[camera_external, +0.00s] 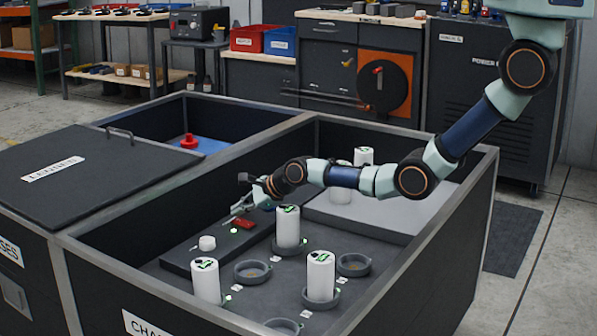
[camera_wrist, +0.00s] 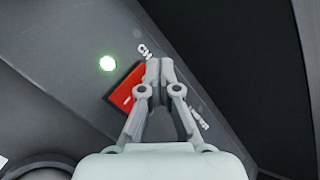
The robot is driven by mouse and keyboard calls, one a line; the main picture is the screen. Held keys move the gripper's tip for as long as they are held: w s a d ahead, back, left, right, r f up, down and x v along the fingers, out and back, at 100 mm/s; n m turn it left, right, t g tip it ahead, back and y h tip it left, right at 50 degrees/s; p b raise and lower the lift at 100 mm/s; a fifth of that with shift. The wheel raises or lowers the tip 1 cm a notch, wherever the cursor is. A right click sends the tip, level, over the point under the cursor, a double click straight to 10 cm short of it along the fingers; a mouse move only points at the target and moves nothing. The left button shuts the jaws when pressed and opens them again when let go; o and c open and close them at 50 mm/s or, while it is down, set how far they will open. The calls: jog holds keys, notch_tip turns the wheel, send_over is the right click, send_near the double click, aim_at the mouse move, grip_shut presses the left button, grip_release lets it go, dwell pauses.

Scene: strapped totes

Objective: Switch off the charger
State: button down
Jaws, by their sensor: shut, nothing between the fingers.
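The charger switch is a red rocker (camera_external: 243,223) on a dark raised ledge inside the large open tote. A lit green lamp (camera_external: 233,230) is beside it. In the wrist view the red switch (camera_wrist: 127,88) and the glowing green lamp (camera_wrist: 107,63) show on the grey panel, with white lettering partly hidden by my fingers. My gripper (camera_external: 238,209) is at the switch, pointing down toward it. In the wrist view its closed fingertips (camera_wrist: 159,66) overlap the right side of the switch and hold nothing. I cannot tell whether they touch it.
White cylinders, one (camera_external: 288,227) near my wrist, stand in round grey holders in the tote. A white knob (camera_external: 207,243) sits on the ledge, left of the switch. The tote's wall (camera_external: 185,185) rises behind the ledge. A red knob (camera_external: 188,141) stands in the farther bin.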

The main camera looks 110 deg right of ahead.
aim_at(243, 221)
jog(key=shift+f, duration=0.55)
dwell(0.4)
dwell(0.4)
jog(key=shift+r+p, duration=0.8)
jog(key=shift+p, duration=0.1)
jog(key=r+p, duration=0.1)
jog(key=p, duration=0.1)
jog(key=r+p, duration=0.4)
jog(key=shift+s+a, duration=0.2)
jog(key=shift+a, duration=0.05)
